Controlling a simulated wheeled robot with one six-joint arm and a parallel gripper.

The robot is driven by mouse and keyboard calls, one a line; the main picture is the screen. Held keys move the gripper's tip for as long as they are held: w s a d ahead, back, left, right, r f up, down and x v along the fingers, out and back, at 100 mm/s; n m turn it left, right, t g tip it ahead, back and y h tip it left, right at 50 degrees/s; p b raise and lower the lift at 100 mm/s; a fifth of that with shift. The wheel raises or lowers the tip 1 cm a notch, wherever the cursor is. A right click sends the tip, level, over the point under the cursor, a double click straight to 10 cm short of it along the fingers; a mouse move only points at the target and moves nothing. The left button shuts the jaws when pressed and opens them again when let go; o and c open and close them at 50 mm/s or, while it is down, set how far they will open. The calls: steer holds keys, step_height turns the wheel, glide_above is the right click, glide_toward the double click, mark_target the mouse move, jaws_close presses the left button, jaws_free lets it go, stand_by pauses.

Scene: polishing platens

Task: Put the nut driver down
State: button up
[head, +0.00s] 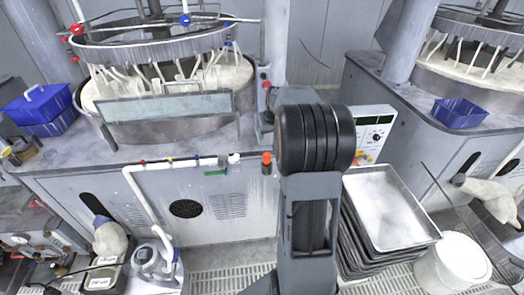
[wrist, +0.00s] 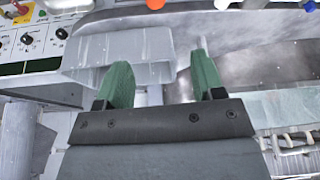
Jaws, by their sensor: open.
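My gripper (wrist: 160,72) shows in the wrist view with its two green fingers wide apart and nothing held between them. In the head view the gripper itself is hidden behind my dark arm. I cannot pick out a nut driver with certainty in either view. A small upright item with an orange top (head: 267,158) stands at the bench's front edge, just left of my arm; I cannot tell what it is. An orange end (wrist: 155,4) also shows at the top of the wrist view, cut off by the frame.
A polishing machine with a round platen (head: 175,125) stands on the left bench, and a second machine (head: 470,75) at the right. A control box (head: 372,125) is right of my arm. Stacked metal trays (head: 388,210) and a white bucket (head: 455,262) stand lower right. A white pipe (head: 140,190) runs along the bench front.

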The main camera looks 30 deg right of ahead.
steer(key=s+a+r+n, duration=0.1)
steer(key=s+a+r, duration=0.25)
steer(key=a, duration=0.45)
steer(key=s+a+r+n, duration=0.1)
steer(key=s+a+r, duration=0.1)
steer(key=s+a, duration=0.45)
steer(key=s+a+f+n+y, duration=0.1)
steer(key=s+a, duration=0.9)
steer(key=shift+s+f+n+t, duration=0.15)
steer(key=shift+s+n+t, duration=0.15)
steer(key=shift+s, duration=0.05)
